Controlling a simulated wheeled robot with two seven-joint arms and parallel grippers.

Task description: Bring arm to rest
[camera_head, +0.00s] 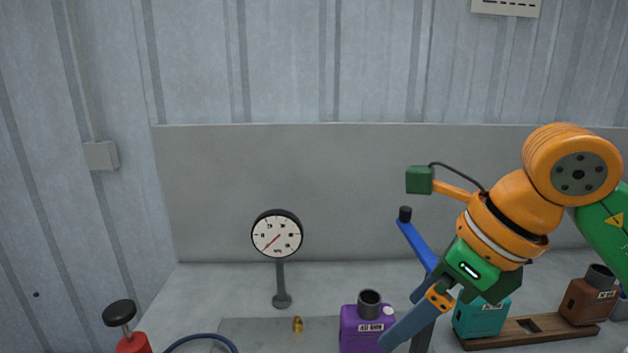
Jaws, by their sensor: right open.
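My right arm comes in from the right, orange and green. A teal box (480,318) and a brown box (588,298) stand in a wooden rack (530,332); the teal one is partly hidden by my gripper. My left gripper is not in view.
A dial gauge (277,235) stands on a post on the grey bench. A blue lever (416,243) with a black knob rises behind my gripper. A brass piece (298,324), a red object with a black knob (120,313) and a blue ring (203,338) are at front left.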

